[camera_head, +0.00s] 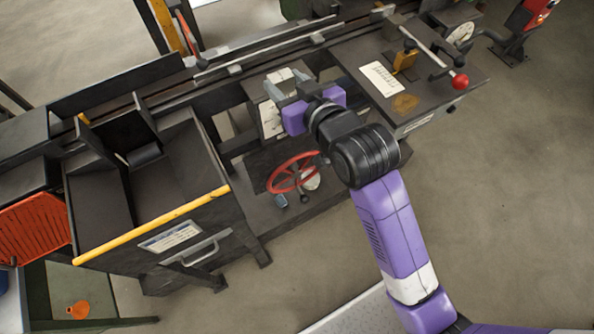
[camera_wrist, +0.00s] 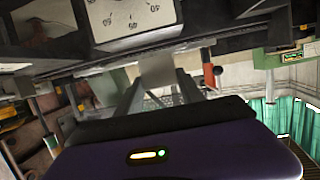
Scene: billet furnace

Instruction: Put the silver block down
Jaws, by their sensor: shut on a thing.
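My gripper (camera_head: 284,86) reaches over the middle of the dark machine and is shut on the silver block (camera_head: 280,75). In the wrist view the block (camera_wrist: 157,71) is a plain grey face at the ends of the gripper's fingers (camera_wrist: 158,93). In the head view only a small light part of it shows, and the fingers and purple wrist hide the rest. The pictures do not clearly show whether its underside touches a surface.
A white dial plate (camera_wrist: 122,20) is close above in the wrist view. A red handwheel (camera_head: 292,172) is below my wrist. A red-knobbed lever (camera_head: 459,82) stands right on the console. A yellow-edged bin (camera_head: 150,228) is at left, and long rails (camera_head: 265,45) run behind.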

